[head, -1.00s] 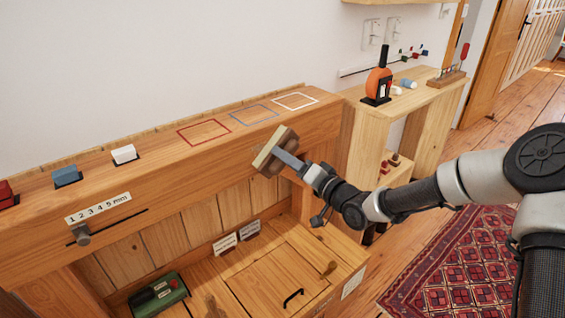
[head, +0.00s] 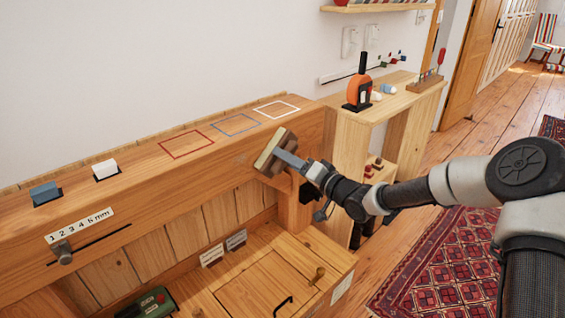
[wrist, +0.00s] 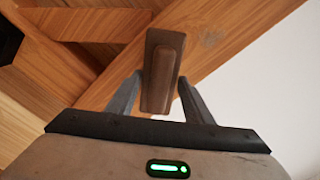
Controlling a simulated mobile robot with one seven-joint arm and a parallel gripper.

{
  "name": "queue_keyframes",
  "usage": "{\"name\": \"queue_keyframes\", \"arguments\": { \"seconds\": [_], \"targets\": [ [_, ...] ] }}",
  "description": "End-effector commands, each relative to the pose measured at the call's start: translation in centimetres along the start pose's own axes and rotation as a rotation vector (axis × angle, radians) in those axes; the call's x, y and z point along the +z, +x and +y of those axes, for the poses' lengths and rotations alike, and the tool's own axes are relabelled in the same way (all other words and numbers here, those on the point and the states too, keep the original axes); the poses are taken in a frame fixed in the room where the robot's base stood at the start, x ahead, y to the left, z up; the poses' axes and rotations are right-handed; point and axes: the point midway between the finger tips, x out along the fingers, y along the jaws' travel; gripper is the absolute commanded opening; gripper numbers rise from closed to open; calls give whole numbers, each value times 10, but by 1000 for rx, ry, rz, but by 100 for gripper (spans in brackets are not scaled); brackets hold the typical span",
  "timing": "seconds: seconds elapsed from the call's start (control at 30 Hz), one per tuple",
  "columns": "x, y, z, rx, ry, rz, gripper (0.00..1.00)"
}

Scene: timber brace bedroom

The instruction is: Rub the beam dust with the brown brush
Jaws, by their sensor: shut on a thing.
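The brown brush (head: 268,155) has a brown back and a pale bristle side, which faces the beam in the head view. My gripper (head: 290,160) is shut on it, and the brush is tilted in front of the right end of the wooden beam (head: 130,208). In the wrist view the brush's brown back (wrist: 160,75) stands between my fingers. A faint grey smudge, which looks like the beam dust (wrist: 210,38), shows on the wood to the right of the brush. I cannot tell whether the bristles touch the beam.
The beam top carries red, blue and white outlined squares and two blocks, blue (head: 45,192) and white (head: 105,169). A shelf unit (head: 350,135) with an orange tool (head: 358,88) stands to the right. A wooden chest (head: 260,285) lies below. Patterned rug (head: 430,270) covers the floor.

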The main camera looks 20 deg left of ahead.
Motion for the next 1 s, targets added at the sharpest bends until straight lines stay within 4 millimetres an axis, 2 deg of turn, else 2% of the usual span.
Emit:
{"name": "queue_keyframes", "arguments": {
  "seconds": [0.27, 0.67, 0.87, 1.0],
  "targets": [
    [-10, 2, 5, -2, 0, 4, 29],
    [-33, 0, 24, -2, 0, 4, 29],
    [-32, 1, 24, -3, 1, 1, 29],
    [-24, 0, 17, -4, 2, 0, 29]
  ]
}}
